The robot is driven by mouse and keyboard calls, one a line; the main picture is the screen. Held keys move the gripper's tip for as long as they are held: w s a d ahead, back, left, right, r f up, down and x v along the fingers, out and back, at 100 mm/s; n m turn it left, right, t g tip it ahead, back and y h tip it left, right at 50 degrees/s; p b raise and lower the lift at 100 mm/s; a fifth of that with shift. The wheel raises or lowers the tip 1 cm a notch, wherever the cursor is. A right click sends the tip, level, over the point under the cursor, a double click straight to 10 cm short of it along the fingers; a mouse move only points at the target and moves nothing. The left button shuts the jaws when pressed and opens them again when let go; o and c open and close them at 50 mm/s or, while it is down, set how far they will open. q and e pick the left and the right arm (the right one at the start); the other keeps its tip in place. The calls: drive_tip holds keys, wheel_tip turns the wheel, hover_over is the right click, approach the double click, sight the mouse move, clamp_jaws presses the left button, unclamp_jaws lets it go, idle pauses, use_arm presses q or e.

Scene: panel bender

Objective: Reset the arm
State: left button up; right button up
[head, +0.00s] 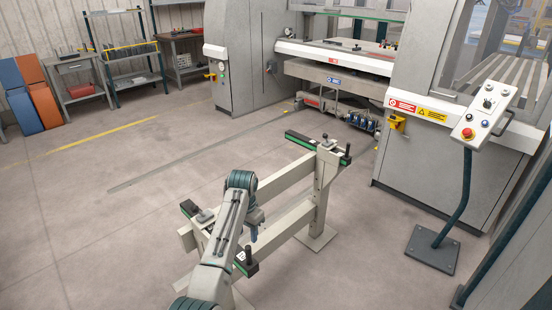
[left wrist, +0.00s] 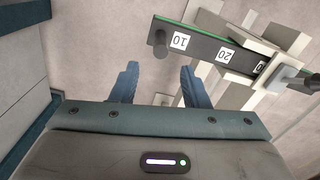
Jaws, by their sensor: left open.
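My left gripper (head: 254,232) hangs over the near end of a beige stand (head: 285,188), fingers pointing down. A black, green-edged bar (head: 246,264) with number labels crosses the stand's near end, partly hidden by my left arm. In the left wrist view this bar (left wrist: 205,45) lies beyond the fingers, with a dark round knob (left wrist: 160,41) at its left end. A similar far bar (head: 304,141) carries a dark clamp handle (head: 326,141). My right gripper is not in view.
The panel bender (head: 350,62) stands behind the stand. A control pedestal (head: 464,176) with buttons is at the right. Shelves (head: 135,78), a workbench (head: 72,66) and orange and blue panels (head: 40,98) line the back left. The left floor is clear.

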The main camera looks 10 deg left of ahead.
use_arm(q)
drive_tip(key=s+a+f+n+t, duration=0.1)
drive_tip(key=s+a+f, duration=0.35)
drive_tip(key=s, duration=0.45)
drive_tip(key=s+a+f+n+t, duration=0.1)
drive_tip(key=s+a+f+n, duration=0.3)
drive_tip(key=s, duration=0.6)
drive_tip(key=s+a+r+t, duration=0.1)
drive_tip(key=s+r, duration=0.2)
drive_tip(key=s, duration=0.9)
drive_tip(key=s+r+t, duration=0.1)
drive_tip(key=s+r, duration=0.3)
drive_tip(key=s, duration=0.9)
drive_tip(key=a+f+g+b, duration=0.2)
drive_tip(key=a+f, duration=0.1)
drive_tip(key=f, duration=3.1)
drive_tip(key=s+a+f+b, duration=0.1)
drive_tip(key=s+f, duration=1.7)
drive_tip(key=f, duration=0.1)
drive_tip(key=shift+a+g+y, duration=0.15)
drive_tip(key=shift+g+y, duration=0.25)
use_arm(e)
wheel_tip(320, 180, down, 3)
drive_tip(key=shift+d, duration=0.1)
